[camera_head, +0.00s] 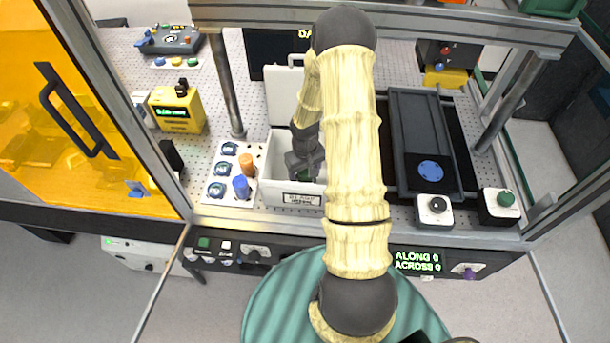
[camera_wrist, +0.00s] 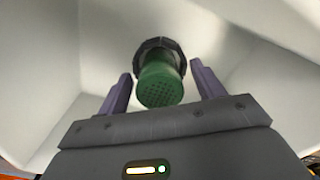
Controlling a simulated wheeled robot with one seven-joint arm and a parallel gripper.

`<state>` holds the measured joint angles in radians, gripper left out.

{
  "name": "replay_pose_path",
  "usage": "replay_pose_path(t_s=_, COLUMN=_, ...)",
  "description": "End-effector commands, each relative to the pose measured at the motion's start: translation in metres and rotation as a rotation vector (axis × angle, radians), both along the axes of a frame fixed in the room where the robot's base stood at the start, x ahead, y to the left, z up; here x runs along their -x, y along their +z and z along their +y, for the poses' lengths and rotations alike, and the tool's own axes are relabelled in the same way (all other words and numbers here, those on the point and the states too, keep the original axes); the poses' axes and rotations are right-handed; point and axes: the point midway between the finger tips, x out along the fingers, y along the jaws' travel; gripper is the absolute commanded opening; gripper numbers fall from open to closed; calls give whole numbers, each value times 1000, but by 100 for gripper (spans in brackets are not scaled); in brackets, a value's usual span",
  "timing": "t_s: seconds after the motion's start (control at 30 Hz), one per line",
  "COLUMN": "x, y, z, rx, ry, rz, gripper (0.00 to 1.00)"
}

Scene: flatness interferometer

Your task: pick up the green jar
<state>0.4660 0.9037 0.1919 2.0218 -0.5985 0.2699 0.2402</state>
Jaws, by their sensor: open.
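The green jar (camera_wrist: 161,83) shows in the wrist view as a green cylinder with a dotted end facing me and a dark faceted collar behind it. It is inside a white box, with the box's pale walls around it. My gripper (camera_wrist: 160,85) is open, with one purple finger on each side of the jar and visible gaps between. In the head view my gripper (camera_head: 304,172) reaches down into the white box (camera_head: 279,184). A small green bit of the jar shows below it there; my arm and hand hide most of it.
An orange peg (camera_head: 247,165) and a blue peg (camera_head: 241,187) stand on a white panel left of the box. The box's raised lid (camera_head: 285,97) stands behind. A dark stage with a blue disc (camera_head: 431,171) lies to the right. Metal posts (camera_head: 225,80) frame the bench.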

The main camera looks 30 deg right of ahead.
Motion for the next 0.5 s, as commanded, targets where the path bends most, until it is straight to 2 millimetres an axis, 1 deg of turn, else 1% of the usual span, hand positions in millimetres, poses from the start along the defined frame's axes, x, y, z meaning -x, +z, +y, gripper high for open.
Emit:
replay_pose_path(t_s=0.23, x=0, y=0, z=0, rx=0, ry=0, rz=0, gripper=67)
replay_pose_path(t_s=0.37, x=0, y=0, z=0, rx=0, ry=0, rz=0, gripper=42)
replay_pose_path(t_s=0.4, x=0, y=0, z=0, rx=0, ry=0, rz=0, gripper=34)
replay_pose_path(t_s=0.5, x=0, y=0, z=0, rx=0, ry=0, rz=0, gripper=18)
